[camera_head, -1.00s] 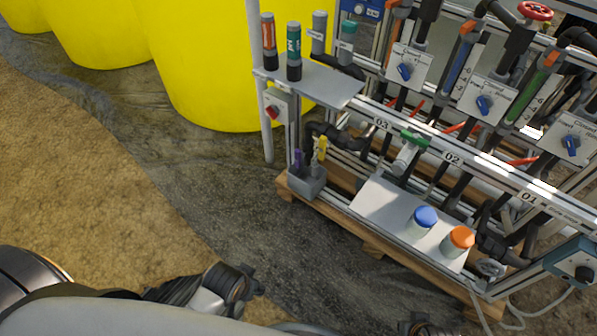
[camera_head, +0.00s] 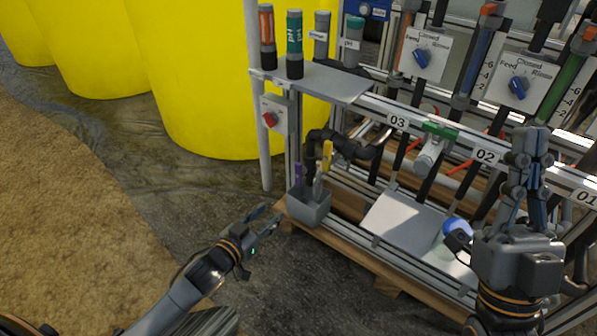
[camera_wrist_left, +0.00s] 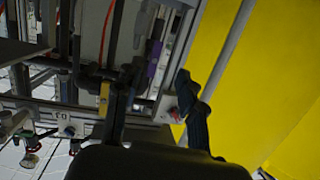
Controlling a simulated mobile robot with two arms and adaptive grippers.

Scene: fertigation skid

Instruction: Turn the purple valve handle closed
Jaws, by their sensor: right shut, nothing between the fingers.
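A narrow upright purple piece (camera_head: 299,174), the only purple thing I can make out, stands at a grey box (camera_head: 310,208) on the skid's left end. It also shows in the left wrist view (camera_wrist_left: 152,69); I cannot tell its handle position. A yellow piece (camera_head: 327,155) stands just right of it. My left gripper (camera_head: 272,217) is below and left of the grey box, apart from it. In the left wrist view its two fingers (camera_wrist_left: 155,85) are spread and empty. My right gripper (camera_head: 530,150) points up, shut and empty, in front of the skid's right part.
A red knob (camera_head: 269,119) sits on a plate above the grey box. A shelf (camera_head: 330,84) holds several bottles. A green-handled valve (camera_head: 437,131) is mid-skid. A blue-lidded jar (camera_head: 457,228) is partly hidden by my right gripper. Yellow tanks (camera_head: 200,70) stand behind. Ground left is clear.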

